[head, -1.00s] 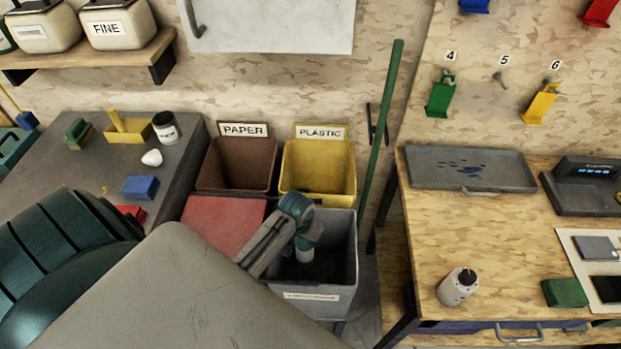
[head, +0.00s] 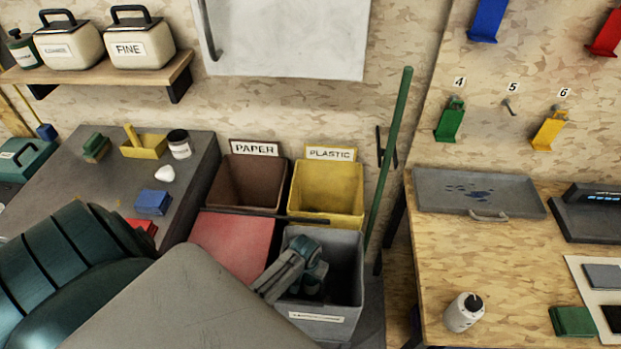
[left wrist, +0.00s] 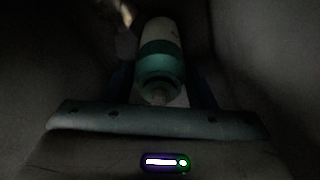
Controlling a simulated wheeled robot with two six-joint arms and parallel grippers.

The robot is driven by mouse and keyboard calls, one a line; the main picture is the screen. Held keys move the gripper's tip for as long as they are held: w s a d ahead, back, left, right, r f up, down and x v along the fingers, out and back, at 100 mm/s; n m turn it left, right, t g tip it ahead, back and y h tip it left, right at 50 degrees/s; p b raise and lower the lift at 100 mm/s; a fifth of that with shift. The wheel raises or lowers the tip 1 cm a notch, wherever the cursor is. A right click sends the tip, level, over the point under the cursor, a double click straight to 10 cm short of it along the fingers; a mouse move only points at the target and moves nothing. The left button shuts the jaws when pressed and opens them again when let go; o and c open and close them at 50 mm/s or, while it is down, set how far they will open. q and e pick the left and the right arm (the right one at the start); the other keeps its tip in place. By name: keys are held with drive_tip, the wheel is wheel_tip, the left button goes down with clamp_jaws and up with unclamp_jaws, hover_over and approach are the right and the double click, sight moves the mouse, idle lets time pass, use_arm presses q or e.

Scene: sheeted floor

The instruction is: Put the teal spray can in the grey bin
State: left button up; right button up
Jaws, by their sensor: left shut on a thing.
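The grey bin (head: 335,306) stands open in the middle of the head view, with a pale label on its front. My left gripper (head: 311,283) reaches down inside the bin's opening. It is shut on the teal spray can (left wrist: 160,62), which shows teal and white in the dark left wrist view, lengthwise between the fingers. In the head view the can is mostly hidden by the gripper and the bin's shadow. Whether the can touches the bin's floor cannot be told. My right gripper is not in view.
A brown PAPER bin (head: 247,183) and a yellow PLASTIC bin (head: 327,192) stand behind. A red-topped bin (head: 232,243) is directly left. A workbench (head: 440,265) stands on the right, and a green pole (head: 390,155) leans between it and the bins.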

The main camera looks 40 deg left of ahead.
use_arm(q)
drive_tip(key=shift+f, duration=0.15)
drive_tip(key=o, duration=1.3)
wheel_tip(320, 180, up, 12)
drive_tip(key=s, duration=0.2)
drive_tip(key=shift+d+b, duration=0.15)
drive_tip(key=shift+b, duration=0.25)
